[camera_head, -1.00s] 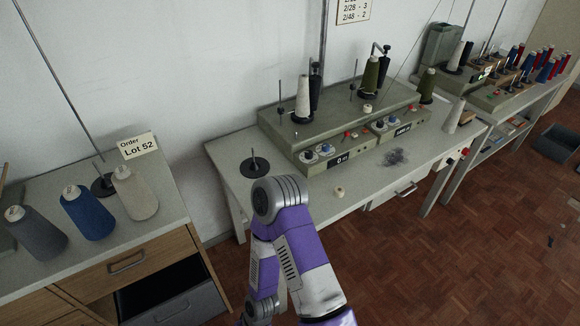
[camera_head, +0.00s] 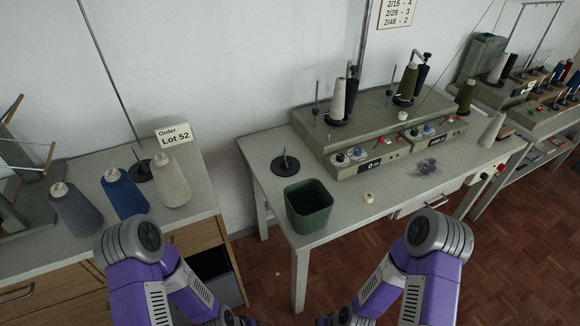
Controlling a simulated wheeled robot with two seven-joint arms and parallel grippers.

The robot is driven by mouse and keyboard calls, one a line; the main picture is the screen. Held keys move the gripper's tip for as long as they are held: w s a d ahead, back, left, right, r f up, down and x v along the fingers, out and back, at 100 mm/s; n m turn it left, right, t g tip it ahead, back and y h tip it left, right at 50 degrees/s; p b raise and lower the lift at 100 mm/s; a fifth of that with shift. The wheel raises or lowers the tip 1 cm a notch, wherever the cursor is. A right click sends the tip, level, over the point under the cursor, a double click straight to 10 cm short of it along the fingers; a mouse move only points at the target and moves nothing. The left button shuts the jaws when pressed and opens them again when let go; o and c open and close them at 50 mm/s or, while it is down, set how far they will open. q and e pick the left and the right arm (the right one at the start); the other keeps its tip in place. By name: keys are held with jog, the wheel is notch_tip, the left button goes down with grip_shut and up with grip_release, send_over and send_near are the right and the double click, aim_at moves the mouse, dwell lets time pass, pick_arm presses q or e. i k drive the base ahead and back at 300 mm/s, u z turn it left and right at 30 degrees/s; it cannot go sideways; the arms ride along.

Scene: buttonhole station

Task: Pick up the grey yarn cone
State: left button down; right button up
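The grey yarn cone (camera_head: 76,210) stands upright on the left cabinet top (camera_head: 98,240), at the left end of a row of three cones. A blue cone (camera_head: 124,194) stands just right of it, and a cream cone (camera_head: 170,180) right of that. Nothing covers the grey cone. Both my arms show at the bottom of the view as purple and grey links. The left arm's upper joint stands in front of the cabinet, below the blue cone. Neither gripper shows in the view.
A green bin (camera_head: 309,206) stands on the winding table (camera_head: 262,190) near its front left edge. A winding machine (camera_head: 380,130) with cones stands behind it. A "Lot 52" card (camera_head: 174,136) stands behind the cream cone.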

aim_at(83, 219)
jog(key=u, duration=1.65)
jog(key=k, duration=0.65)
jog(key=u, duration=0.8)
jog(key=i, duration=1.35)
jog(key=z, duration=0.4)
